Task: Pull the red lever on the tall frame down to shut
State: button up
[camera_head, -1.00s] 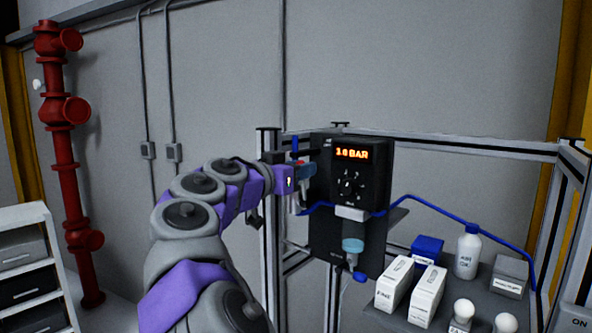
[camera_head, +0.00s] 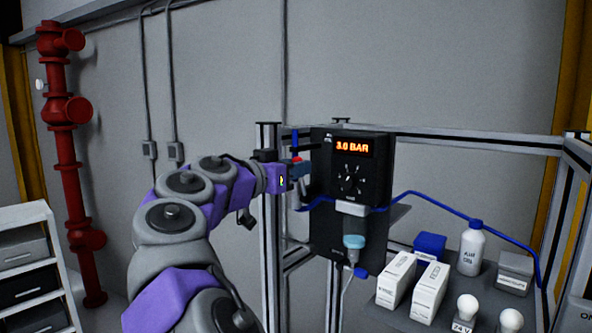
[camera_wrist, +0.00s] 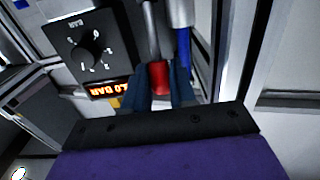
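The red lever (camera_wrist: 159,77) shows in the wrist view as a short red piece between my two dark blue fingers. In the head view a small red part of it (camera_head: 297,161) shows at the left edge of the black panel on the tall frame. My gripper (camera_head: 301,177) is at that edge, beside the panel. In the wrist view its fingers (camera_wrist: 159,88) stand on either side of the red piece, close to it. I cannot tell whether they press on it. The lever's pivot is mostly hidden.
The black panel (camera_head: 322,240) carries a dial and a display reading 3.0 BAR (camera_head: 353,146). A blue hose (camera_head: 425,197) runs right from it. Frame posts stand close by. Boxes, bulbs and a white bottle (camera_head: 470,250) stand on the lower right shelf.

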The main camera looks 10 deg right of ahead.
jog(key=shift+s+a+f+b, duration=0.15)
jog(key=shift+s+a+b, duration=0.2)
jog(key=shift+a, duration=0.25)
jog(key=shift+a+f, duration=0.1)
jog(key=shift+s+a+f+b, duration=0.3)
jog(key=shift+s+a+b, duration=0.2)
jog(key=shift+b, duration=0.15)
jog(key=shift+s+a+f+b, duration=0.35)
jog(key=shift+a+f+b, duration=0.2)
jog(key=shift+b, duration=0.2)
jog(key=shift+s+a+f+b, duration=0.3)
jog(key=shift+a+f+b, duration=0.25)
jog(key=shift+b, duration=0.25)
jog(key=shift+d, duration=0.1)
